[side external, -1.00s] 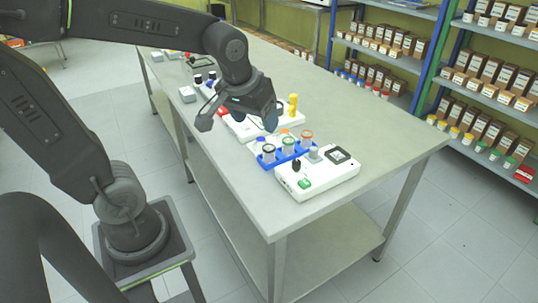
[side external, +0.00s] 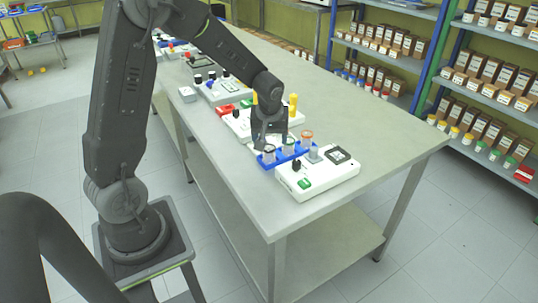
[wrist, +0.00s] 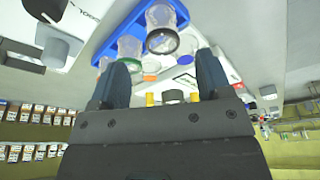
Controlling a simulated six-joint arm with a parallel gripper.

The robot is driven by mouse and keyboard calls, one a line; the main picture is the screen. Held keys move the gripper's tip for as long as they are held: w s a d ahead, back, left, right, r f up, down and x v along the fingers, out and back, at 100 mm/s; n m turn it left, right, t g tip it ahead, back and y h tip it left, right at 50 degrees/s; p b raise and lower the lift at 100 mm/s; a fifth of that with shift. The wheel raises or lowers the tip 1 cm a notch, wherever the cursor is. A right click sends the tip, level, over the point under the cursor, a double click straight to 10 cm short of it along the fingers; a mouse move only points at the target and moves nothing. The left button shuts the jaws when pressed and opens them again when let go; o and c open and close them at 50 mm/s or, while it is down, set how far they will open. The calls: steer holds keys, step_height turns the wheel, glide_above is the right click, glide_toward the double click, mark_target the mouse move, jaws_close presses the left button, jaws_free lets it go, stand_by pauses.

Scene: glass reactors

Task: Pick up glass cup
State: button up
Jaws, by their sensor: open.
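Small clear glass cups with coloured rims stand in a blue rack (side external: 268,165) on the table; one cup (side external: 306,141) at the right has an orange-brown rim. My gripper (side external: 270,144) is at the rack's back left, pointing down and partly overlapping the cups in the side view. In the wrist view my gripper (wrist: 164,70) has its two dark fingers apart, with nothing held between them. A clear cup with a dark rim (wrist: 162,41) shows just beyond the fingertips, roughly midway between them. Whether the fingers touch any cup cannot be told.
A white device (side external: 318,182) with a green button stands in front of the rack. Behind my gripper are another white device with a red part (side external: 227,110) and yellow pieces (side external: 293,103). The table's right side (side external: 385,130) is clear.

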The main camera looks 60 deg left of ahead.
mark_target(269, 147)
steer(key=shift+x, duration=3.05)
steer(key=shift+s+a, duration=0.1)
steer(key=c, duration=0.9)
steer(key=shift+c, duration=0.3)
steer(key=shift+r, duration=0.15)
